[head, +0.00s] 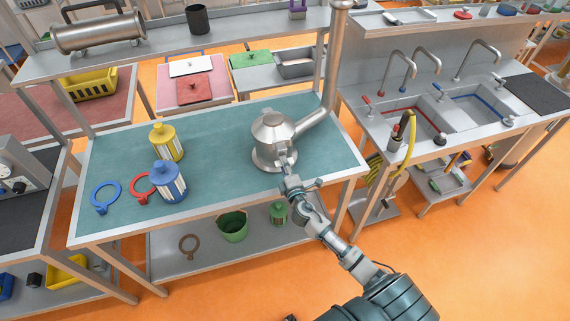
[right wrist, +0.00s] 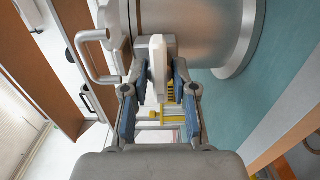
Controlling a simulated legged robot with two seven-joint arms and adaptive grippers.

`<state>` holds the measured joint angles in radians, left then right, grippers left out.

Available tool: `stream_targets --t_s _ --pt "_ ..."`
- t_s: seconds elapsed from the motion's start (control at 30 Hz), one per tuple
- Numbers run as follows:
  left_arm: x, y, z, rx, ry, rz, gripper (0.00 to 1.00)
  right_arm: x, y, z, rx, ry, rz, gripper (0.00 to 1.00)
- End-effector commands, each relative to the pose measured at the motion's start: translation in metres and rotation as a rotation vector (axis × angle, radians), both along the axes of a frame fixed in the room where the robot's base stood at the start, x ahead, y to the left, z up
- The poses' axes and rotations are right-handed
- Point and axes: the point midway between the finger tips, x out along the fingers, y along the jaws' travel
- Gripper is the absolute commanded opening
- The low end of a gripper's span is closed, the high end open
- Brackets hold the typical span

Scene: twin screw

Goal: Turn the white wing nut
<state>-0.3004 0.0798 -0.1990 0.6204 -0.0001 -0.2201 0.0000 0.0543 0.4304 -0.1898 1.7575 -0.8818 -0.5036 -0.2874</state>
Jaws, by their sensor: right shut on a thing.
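The white wing nut (right wrist: 158,60) shows in the right wrist view, in front of the side of a grey metal vessel (right wrist: 195,25). My right gripper (right wrist: 158,75) is shut on it, with one finger on each side. In the head view the vessel (head: 265,136) stands on the teal-topped table (head: 220,180), joined to a slanted metal pipe. My right gripper (head: 286,166) is at the vessel's front, and the wing nut is too small to make out there. My left gripper is not in view.
A yellow lantern (head: 167,143) and a blue lantern (head: 168,183) stand left on the table, near a red ring (head: 141,186) and a blue ring (head: 105,197). The table's middle is clear.

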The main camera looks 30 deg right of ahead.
Motion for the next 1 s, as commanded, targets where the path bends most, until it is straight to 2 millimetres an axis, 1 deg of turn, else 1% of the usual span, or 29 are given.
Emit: stream_targets --t_s 0.03,0.5,0.53,0.57,0.93,1.0 --pt "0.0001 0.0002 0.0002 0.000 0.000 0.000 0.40 -0.0011 0.0026 -0.0053 -0.004 0.011 0.005 0.00" --pt "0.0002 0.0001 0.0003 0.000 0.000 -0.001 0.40 -0.0015 0.0011 -0.0078 -0.014 0.017 0.004 0.00" --pt "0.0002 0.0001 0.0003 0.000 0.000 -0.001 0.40 -0.0015 0.0010 -0.0078 -0.014 0.017 0.003 0.34" --pt "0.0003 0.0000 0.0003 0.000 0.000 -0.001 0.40 -0.0015 0.0009 -0.0078 -0.014 0.017 0.003 0.40" --pt "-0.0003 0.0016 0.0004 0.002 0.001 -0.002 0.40 -0.0007 -0.0012 -0.0042 -0.014 0.011 0.001 0.40" --pt "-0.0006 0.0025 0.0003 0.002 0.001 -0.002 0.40 -0.0030 -0.0007 -0.0043 -0.014 0.011 0.001 0.40"
